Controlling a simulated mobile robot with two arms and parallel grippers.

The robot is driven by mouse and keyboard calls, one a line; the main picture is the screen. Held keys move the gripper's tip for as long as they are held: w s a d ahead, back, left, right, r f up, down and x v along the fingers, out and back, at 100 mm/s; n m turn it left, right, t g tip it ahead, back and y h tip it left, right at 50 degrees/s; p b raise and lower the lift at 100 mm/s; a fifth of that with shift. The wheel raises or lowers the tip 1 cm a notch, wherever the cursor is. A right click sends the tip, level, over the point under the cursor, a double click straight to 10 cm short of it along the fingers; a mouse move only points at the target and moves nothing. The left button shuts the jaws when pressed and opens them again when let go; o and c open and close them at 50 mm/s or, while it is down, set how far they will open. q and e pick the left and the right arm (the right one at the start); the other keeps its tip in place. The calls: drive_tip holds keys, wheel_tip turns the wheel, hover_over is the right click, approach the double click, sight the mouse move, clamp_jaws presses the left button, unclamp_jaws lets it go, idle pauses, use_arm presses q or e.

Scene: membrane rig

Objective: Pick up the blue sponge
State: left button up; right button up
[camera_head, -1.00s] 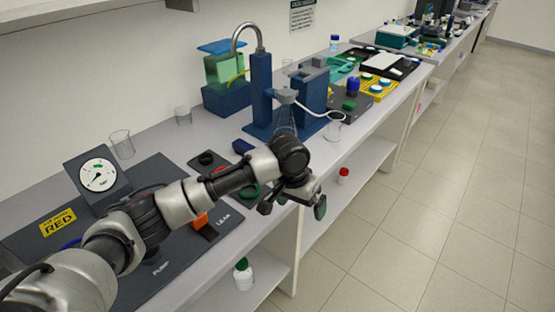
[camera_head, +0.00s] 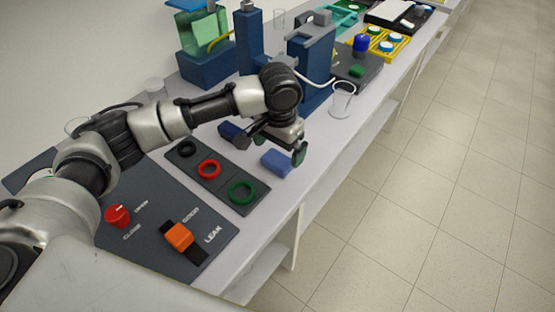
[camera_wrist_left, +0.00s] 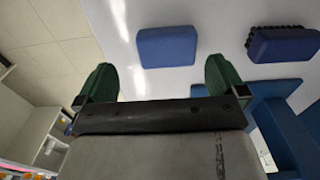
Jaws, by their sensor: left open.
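The blue sponge (camera_head: 276,162) is a plain blue block lying flat on the grey bench near its front edge. In the left wrist view the sponge (camera_wrist_left: 167,47) lies ahead of the fingertips, roughly between their lines. My left gripper (camera_head: 277,145) is open and empty, just behind and above the sponge in the head view. Its green-padded fingers also show in the left wrist view (camera_wrist_left: 161,75), apart from the sponge. My right gripper is not in view.
A darker blue block with a bristly edge (camera_wrist_left: 283,43) lies beside the sponge. A dark ring board (camera_head: 209,169) with black, red and green rings is to the left. A blue rig (camera_head: 312,62) and a clear beaker (camera_head: 342,100) stand behind. The bench's front edge is close.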

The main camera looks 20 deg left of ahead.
sight(278, 159)
use_arm(q)
drive_tip(key=shift+w+a+f, duration=0.15)
drive_tip(key=shift+w+f, duration=0.05)
drive_tip(key=shift+f, duration=0.2)
drive_tip(key=f, duration=0.3)
drive_tip(key=shift+w+a+f+p, duration=0.2)
drive_tip(key=shift+w+f+p, duration=0.05)
drive_tip(key=shift+f+p, duration=0.1)
drive_tip(key=shift+f, duration=0.55)
drive_tip(key=shift+c, duration=0.8)
drive_tip(key=c, duration=0.4)
drive_tip(key=shift+c, duration=1.2)
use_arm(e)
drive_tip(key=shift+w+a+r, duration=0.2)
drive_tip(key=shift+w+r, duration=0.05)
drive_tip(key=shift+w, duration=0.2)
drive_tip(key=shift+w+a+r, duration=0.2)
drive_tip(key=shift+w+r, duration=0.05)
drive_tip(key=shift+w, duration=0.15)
